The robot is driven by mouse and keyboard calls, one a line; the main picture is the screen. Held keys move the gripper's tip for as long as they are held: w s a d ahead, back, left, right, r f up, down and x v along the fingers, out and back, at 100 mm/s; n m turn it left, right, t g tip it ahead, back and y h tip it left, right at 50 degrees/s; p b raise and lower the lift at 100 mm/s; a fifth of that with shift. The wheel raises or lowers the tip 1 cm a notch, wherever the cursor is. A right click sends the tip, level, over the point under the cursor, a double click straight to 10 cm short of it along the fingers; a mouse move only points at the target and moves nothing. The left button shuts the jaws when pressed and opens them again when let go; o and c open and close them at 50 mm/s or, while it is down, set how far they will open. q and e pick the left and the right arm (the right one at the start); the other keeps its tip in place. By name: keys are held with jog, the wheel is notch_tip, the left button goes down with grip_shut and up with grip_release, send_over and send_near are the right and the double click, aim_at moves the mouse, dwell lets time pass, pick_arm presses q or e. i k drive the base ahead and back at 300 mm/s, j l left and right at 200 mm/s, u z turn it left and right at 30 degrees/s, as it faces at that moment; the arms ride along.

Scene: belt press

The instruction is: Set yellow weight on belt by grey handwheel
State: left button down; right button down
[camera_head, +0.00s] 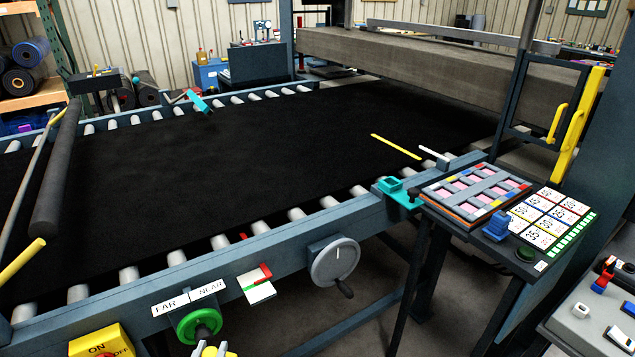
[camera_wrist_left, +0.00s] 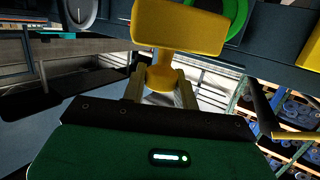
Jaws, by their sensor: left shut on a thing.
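The yellow weight (camera_wrist_left: 180,30) is a blocky piece with a narrow neck and knob. My left gripper (camera_wrist_left: 160,86) is shut on its knob in the left wrist view. In the head view only a bit of yellow (camera_head: 213,350) at the bottom edge shows, just right of the green handwheel; the rest is cut off. The grey handwheel (camera_head: 335,262) is on the near side rail, right of the green one. The black belt (camera_head: 250,145) lies flat behind the rail, above and behind the weight. My right gripper is not in view.
The green handwheel (camera_head: 198,324) sits under a FAR/NEAR label (camera_head: 188,298). A yellow ON/OFF box (camera_head: 100,342) is at lower left. A dark roller (camera_head: 57,172) crosses the belt's left end. A control panel (camera_head: 500,205) stands right. The belt's middle is clear.

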aim_at(343, 172)
jog(key=i+l, duration=0.3)
jog(key=l, duration=0.15)
jog(key=i+l, duration=0.3)
jog(key=l, duration=0.15)
jog(key=i+l, duration=0.25)
jog(key=l, duration=0.2)
